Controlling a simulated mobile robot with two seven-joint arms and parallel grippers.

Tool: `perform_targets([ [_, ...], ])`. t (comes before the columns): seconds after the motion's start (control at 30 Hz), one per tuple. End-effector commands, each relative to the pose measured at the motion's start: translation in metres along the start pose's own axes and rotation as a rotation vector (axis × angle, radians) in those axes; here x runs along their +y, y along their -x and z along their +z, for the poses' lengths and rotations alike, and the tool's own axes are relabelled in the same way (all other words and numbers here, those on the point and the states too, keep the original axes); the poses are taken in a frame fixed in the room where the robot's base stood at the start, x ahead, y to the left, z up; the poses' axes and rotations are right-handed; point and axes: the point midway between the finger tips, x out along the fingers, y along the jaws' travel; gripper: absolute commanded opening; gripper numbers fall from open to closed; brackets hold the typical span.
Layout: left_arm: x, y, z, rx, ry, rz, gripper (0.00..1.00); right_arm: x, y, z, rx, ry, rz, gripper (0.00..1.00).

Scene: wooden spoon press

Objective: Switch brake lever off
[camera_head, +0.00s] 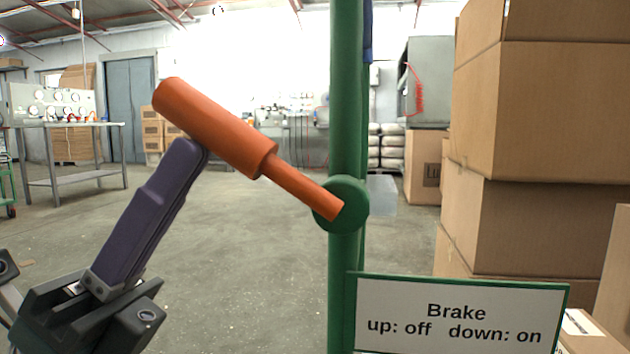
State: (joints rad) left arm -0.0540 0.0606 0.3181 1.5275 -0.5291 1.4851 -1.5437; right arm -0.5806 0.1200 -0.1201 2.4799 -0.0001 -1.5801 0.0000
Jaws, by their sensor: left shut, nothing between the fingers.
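The brake lever has an orange handle (215,128) that slants up and to the left from a round green pivot (355,203) on a green post (346,90). Its thick grip end is the raised end. A sign (457,315) on the post reads "Brake up: off down: on". My left gripper (188,150) comes up from the lower left with its purple fingers closed together. Its fingertips are at the underside of the thick orange grip, touching or very near it, and do not wrap around it. My right gripper is not in view.
Stacked cardboard boxes (540,110) fill the right side behind the sign. A metal table (75,126) and a grey door (131,85) stand far back on the left. The concrete floor between is open.

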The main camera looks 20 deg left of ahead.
Motion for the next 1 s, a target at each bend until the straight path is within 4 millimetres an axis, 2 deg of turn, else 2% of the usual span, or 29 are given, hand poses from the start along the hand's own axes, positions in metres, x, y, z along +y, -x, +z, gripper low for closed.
perform_targets([
  [0.03,-0.002,-0.010,0.006,0.046,-0.010,-0.002,0.00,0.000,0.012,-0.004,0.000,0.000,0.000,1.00],
  [0.27,-0.007,-0.031,0.013,0.261,-0.052,-0.002,0.00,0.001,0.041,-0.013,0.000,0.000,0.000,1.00],
  [0.7,-0.015,-0.071,0.012,0.664,-0.132,-0.003,0.00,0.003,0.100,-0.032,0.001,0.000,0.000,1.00],
  [1.0,-0.018,-0.088,0.002,0.874,-0.175,-0.004,0.00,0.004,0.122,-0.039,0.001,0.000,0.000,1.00],
])
